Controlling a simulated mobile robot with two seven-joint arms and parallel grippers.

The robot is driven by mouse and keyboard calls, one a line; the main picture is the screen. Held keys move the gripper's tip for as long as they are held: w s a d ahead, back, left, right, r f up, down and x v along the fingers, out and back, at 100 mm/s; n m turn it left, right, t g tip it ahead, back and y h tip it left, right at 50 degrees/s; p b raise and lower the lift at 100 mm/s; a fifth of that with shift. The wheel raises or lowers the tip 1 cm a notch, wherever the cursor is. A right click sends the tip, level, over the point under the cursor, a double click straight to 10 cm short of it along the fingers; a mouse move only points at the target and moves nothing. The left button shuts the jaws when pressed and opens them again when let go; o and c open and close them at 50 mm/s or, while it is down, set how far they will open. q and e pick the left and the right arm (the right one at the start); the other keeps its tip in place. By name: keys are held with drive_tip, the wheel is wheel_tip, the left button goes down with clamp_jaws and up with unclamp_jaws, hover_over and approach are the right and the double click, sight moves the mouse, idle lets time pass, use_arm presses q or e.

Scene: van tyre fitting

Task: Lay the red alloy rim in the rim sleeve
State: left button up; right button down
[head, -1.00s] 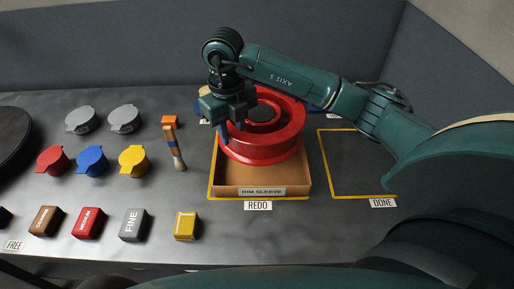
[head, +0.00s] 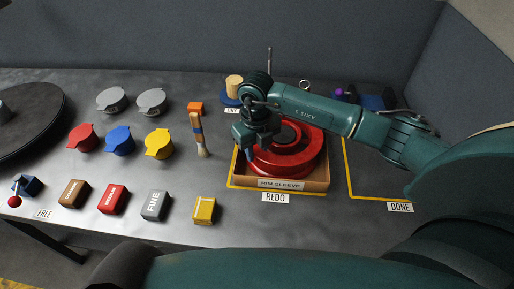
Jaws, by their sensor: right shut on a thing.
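The red alloy rim (head: 292,160) lies flat and low inside the rim sleeve, with its upper part showing above the front wall. The rim sleeve (head: 318,184) is an open brown box labelled RIM SLEEVE, standing in the yellow-outlined REDO area. My right gripper (head: 252,152) points down at the rim's left edge and is shut on the rim's wall. The gripper and forearm hide the rim's far left part and the back of the sleeve. My left gripper is not in view.
An empty yellow-outlined DONE area (head: 378,197) lies right of the sleeve. A brush (head: 199,135) stands close to its left. Red, blue and yellow lidded pots (head: 120,141), grey ones behind, and several small blocks (head: 112,200) fill the left. A dark round turntable (head: 25,120) is far left.

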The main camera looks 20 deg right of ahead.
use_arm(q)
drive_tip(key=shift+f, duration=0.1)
use_arm(e)
drive_tip(key=c, duration=1.5)
unclamp_jaws()
drive_tip(key=shift+f, duration=0.15)
drive_tip(key=shift+c, duration=0.2)
drive_tip(key=o, duration=0.4)
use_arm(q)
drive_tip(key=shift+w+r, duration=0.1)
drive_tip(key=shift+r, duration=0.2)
use_arm(e)
drive_tip(key=shift+o, duration=0.2)
drive_tip(key=shift+r, duration=0.35)
use_arm(q)
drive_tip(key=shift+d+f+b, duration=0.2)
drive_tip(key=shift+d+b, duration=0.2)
drive_tip(key=shift+b, duration=0.6)
use_arm(e)
wheel_tip(320, 180, up, 12)
drive_tip(key=shift+f, duration=0.15)
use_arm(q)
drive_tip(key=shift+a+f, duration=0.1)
use_arm(e)
drive_tip(key=shift+s+a, duration=0.1)
